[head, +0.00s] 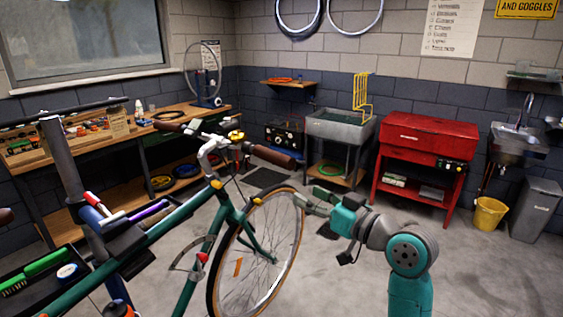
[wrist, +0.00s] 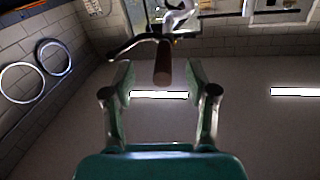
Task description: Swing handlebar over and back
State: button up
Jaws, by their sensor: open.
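The handlebar (head: 213,142) is silver with brown grips and sits on a green bike (head: 150,243) at the left of the head view. Its near brown grip (head: 272,156) points right, toward my arm. The far brown grip (head: 170,126) points toward the bench. My gripper (head: 303,199) is open and empty, below and right of the near grip, beside the front wheel (head: 262,252). In the wrist view the brown grip (wrist: 163,64) shows between the two spread fingers (wrist: 162,82), apart from both. The distance between grip and fingers is hard to tell.
A clamp post (head: 62,165) holds the bike frame, with a tool tray (head: 45,292) beside it. A wooden workbench (head: 100,142) lines the left wall. A red cabinet (head: 412,150), grey basin (head: 337,130) and yellow bucket (head: 489,214) stand behind. Open floor lies around my arm.

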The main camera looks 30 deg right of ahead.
jog(key=n+y, duration=0.1)
jog(key=n, duration=0.1)
send_near(281, 160)
jog(key=d, duration=0.1)
jog(key=x, duration=0.7)
jog(key=f+x, duration=0.1)
jog(key=x, duration=0.3)
jog(key=shift+w+d, duration=0.15)
jog(key=shift+w, duration=0.1)
grip_shut()
